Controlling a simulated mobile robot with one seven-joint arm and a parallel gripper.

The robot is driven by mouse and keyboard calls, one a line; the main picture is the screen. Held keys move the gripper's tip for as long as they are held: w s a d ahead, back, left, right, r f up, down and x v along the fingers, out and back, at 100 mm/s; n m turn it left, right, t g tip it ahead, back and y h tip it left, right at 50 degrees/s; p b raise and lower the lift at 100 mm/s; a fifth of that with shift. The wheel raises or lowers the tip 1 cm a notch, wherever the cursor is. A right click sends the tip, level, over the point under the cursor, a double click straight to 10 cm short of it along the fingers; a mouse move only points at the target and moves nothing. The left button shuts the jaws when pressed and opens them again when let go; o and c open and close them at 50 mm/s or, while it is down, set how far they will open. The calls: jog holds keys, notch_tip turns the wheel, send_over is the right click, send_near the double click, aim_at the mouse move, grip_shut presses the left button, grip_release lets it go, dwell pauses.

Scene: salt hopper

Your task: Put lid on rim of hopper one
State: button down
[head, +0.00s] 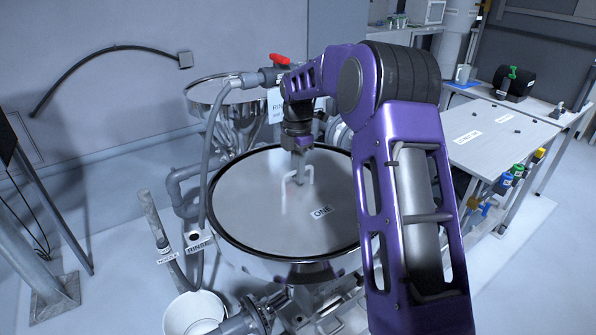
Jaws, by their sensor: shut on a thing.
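The lid (255,208) is a wide, round, flat metal disc with a dark edge, a pale loop handle and a label reading ONE. My gripper (298,174) points down at the lid's middle and is shut on the handle. Hopper one (268,266) is the metal vessel below the lid. Its wall shows under the lid's near edge. The lid looks level and covers the hopper's mouth, so the rim is hidden. I cannot tell whether the lid touches the rim all round.
A hose and a RINSE label (198,247) are at the left. A white bucket (194,313) stands in front. A grey worktable (500,135) is at the right.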

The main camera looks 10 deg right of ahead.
jog(key=shift+f, duration=0.35)
dwell(0.5)
jog(key=c, duration=0.8)
grip_release()
jog(key=shift+c, duration=0.2)
jog(key=shift+o, duration=0.2)
jog(key=shift+f, duration=0.15)
